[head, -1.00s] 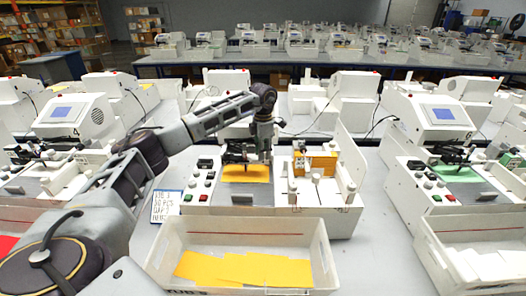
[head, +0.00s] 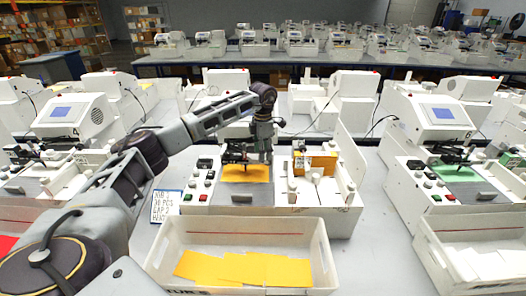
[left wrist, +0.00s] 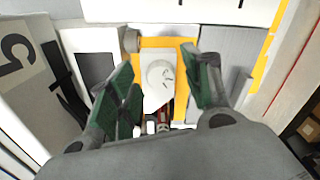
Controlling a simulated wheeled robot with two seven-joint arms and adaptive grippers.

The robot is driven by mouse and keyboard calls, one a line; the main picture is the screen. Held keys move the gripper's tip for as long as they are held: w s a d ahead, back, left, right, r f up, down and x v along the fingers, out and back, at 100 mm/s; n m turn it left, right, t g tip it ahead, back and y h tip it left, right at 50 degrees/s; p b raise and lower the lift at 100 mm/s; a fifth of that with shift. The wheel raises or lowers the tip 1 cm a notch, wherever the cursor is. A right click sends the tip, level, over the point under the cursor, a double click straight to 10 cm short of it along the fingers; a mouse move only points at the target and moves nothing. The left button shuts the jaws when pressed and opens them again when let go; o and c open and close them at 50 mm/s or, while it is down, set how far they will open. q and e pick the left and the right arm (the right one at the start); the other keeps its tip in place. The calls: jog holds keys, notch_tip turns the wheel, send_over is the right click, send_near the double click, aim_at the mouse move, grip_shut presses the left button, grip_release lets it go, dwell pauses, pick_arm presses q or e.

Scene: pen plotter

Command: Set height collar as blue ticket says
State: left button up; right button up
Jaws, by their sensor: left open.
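The blue-edged ticket (head: 166,206) stands at the front left of the middle plotter (head: 270,208); its handwriting is too small to read surely. My left gripper (head: 264,158) is over the middle of that plotter, behind the yellow card (head: 245,173) on its bed. In the left wrist view my left gripper (left wrist: 160,88) is open, with green-padded fingers apart. My right gripper is not in view.
A white tub (head: 240,229) with several yellow cards stands in front of the plotter. A yellow card stack (head: 318,161) sits at its right side. Another plotter (head: 460,190) with a green card is to the right. Bare table shows between the machines.

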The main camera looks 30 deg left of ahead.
pick_arm(q)
notch_tip(320, 180, up, 12)
dwell(0.8)
jog(key=shift+f, duration=0.1)
dwell(0.6)
